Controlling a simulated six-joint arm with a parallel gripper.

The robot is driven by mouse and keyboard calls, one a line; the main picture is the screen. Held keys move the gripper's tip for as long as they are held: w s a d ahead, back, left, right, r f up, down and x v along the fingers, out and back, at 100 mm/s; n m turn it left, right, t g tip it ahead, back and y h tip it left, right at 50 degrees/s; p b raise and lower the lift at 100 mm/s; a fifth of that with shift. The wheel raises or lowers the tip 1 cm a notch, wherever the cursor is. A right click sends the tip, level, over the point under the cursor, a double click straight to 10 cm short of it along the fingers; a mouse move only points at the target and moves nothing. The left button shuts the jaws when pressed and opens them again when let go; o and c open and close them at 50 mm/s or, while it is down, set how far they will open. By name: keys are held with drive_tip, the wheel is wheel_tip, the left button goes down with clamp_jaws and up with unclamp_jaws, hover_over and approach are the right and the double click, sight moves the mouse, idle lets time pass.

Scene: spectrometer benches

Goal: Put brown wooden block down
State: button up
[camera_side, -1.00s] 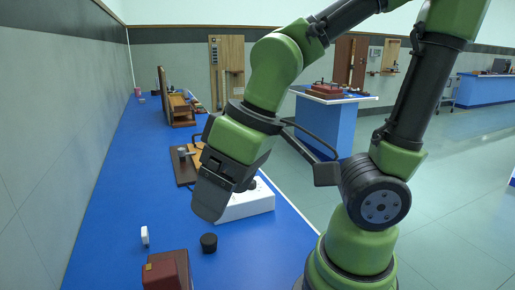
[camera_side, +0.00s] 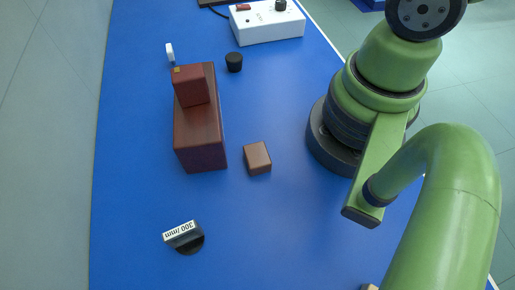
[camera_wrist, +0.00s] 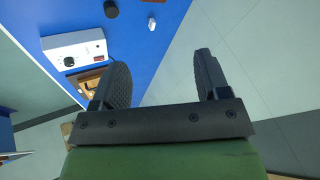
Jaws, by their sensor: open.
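A small brown wooden block (camera_side: 257,158) rests on the blue bench top in the side view, just right of a larger dark reddish-brown block (camera_side: 200,138). A smaller red-brown block (camera_side: 191,88) sits on the larger one. My gripper (camera_wrist: 160,66) shows in the wrist view with its two dark fingers wide apart and nothing between them. The gripper is outside the side view, and the small brown block is not seen in the wrist view.
A white box with a knob (camera_side: 267,22) stands at the back of the bench, with a black cylinder (camera_side: 234,62) and a small white piece (camera_side: 170,52) nearby. A half-round piece labelled 300/mm (camera_side: 184,236) lies at the front. Bench around the brown block's front is clear.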

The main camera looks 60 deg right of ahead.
drive_tip(key=w+f+m+g+y, duration=0.2)
drive_tip(key=w+f+g, duration=0.25)
drive_tip(key=f, duration=0.25)
drive_tip(key=m+g+y, duration=0.7)
drive_tip(key=y, duration=0.1)
approach(257, 154)
drive_tip(key=shift+w+d, duration=0.35)
drive_tip(key=shift+d, duration=0.15)
drive_tip(key=shift+s+a+f, duration=0.15)
drive_tip(key=shift+a+f, duration=0.05)
drive_tip(key=shift+a, duration=0.05)
drive_tip(key=x, duration=0.9)
drive_tip(key=shift+s+a+r, duration=0.1)
drive_tip(key=shift+s+a, duration=0.15)
drive_tip(key=shift+a, duration=0.05)
drive_tip(key=c, duration=1)
